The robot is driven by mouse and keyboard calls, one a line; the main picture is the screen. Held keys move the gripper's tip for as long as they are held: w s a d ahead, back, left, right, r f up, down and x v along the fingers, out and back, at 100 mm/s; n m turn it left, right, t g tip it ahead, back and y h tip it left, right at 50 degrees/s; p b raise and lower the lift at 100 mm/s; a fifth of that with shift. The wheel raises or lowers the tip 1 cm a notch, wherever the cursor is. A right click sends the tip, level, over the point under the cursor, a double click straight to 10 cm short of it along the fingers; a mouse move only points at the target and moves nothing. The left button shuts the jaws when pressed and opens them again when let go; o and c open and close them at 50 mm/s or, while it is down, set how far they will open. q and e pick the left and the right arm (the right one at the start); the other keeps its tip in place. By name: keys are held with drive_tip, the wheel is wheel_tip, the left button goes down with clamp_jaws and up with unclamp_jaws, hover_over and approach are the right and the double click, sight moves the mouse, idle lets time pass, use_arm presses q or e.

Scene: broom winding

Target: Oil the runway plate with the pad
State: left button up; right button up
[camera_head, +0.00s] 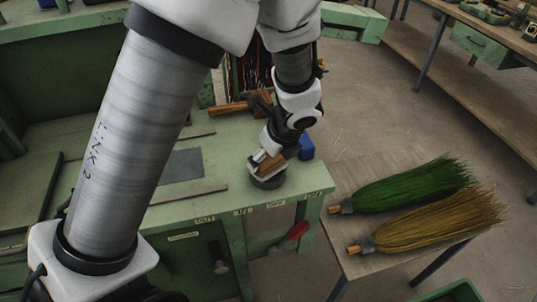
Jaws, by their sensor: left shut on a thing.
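The runway plate looks to be the flat dark grey rectangle (181,166) set in the green bench top, left of my gripper. My left gripper (268,158) is shut on the pad (290,150), a small block with brown wood and a pale part, partly hidden by the fingers. The pad is tilted and sits over a dark round dish (269,183) near the bench's right front. I cannot tell whether it touches the dish. My right gripper is not in view.
Thin bars (190,195) flank the plate. A blue block (306,147) stands just right of my gripper and a wooden piece (230,108) lies behind. Green (415,187) and yellow (430,222) brooms lie on a side table. A red-handled lever (298,231) is on the bench front.

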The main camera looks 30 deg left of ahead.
use_arm(q)
drive_tip(key=shift+f+b, duration=0.3)
drive_tip(key=shift+f, duration=0.15)
idle(1.4)
wheel_tip(320, 180, up, 7)
drive_tip(key=p, duration=0.8)
idle(0.5)
